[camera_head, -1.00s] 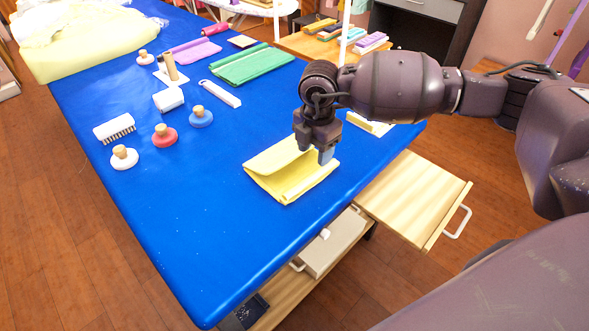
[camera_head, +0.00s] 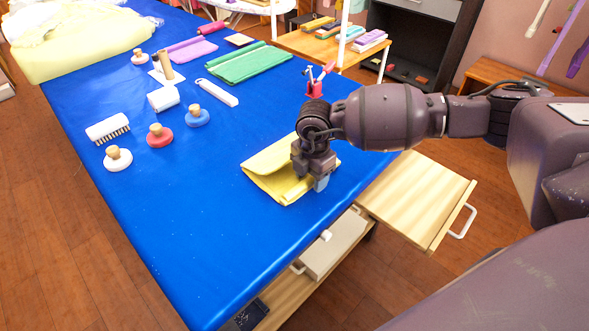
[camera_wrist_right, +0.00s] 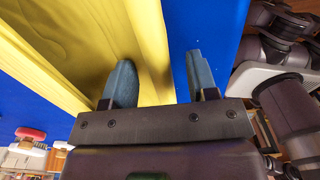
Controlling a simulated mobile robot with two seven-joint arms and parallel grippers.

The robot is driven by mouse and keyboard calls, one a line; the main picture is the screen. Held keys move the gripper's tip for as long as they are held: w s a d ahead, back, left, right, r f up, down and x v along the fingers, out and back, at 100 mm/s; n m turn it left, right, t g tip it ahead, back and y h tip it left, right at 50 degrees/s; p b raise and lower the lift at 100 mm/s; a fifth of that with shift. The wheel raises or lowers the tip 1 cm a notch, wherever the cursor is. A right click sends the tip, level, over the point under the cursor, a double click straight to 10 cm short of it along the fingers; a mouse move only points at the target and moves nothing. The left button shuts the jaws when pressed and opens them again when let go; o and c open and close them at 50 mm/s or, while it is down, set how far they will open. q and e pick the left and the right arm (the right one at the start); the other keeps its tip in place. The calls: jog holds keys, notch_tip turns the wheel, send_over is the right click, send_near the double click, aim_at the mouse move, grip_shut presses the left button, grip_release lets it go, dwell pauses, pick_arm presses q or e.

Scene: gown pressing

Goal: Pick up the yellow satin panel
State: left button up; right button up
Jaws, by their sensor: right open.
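The yellow satin panel (camera_head: 268,168) lies folded on the blue table near its right edge. My right gripper (camera_head: 314,186) points down at the panel's right end and hides part of it in the head view. In the right wrist view, the gripper (camera_wrist_right: 160,82) is open. One finger is over the yellow panel (camera_wrist_right: 90,45) and the other is over the blue cloth just beyond its edge. A raised fold of the panel runs between the two fingers. I cannot tell whether the fingers touch it. My left gripper is not in view.
The blue table (camera_head: 200,265) is clear in front of the panel. Several pads with wooden knobs, including a red one (camera_head: 160,136), and a brush (camera_head: 108,128) stand to the left. Folded green cloth (camera_head: 248,64) lies behind. A wooden drawer (camera_head: 425,195) juts out at the right.

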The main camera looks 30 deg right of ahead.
jog(key=shift+r, duration=0.1)
jog(key=shift+c, duration=0.3)
grip_shut()
jog(key=shift+r, duration=0.35)
notch_tip(320, 180, up, 19)
jog(key=p, duration=0.3)
jog(key=shift+r, duration=0.15)
